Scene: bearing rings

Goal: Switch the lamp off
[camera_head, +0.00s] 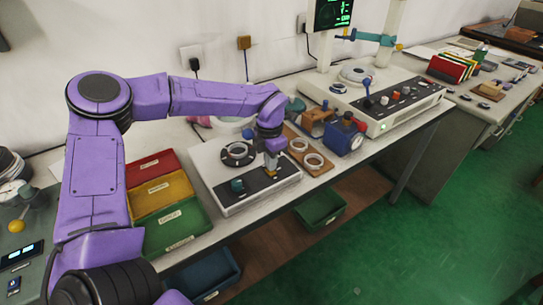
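My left arm reaches in from the left, and its gripper (271,165) points down over the right end of the black front panel of a white box (223,166). The fingertips are small here, and I cannot tell whether they are apart or touch the panel. The box has a dark green knob (237,185) on the panel and a black round plate with a ring (238,152) on top. No thing is plainly a lamp; a small bright spot (383,127) shows on the front of the larger white machine. Any switch under the gripper is hidden. My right gripper is out of view.
Red, yellow and green bins (174,227) stand left of the box. A wooden board with pale rings (313,161) and a blue device (344,136) stand to its right. The larger machine (410,97) has a lever and knobs. A dark screen (334,14) hangs behind.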

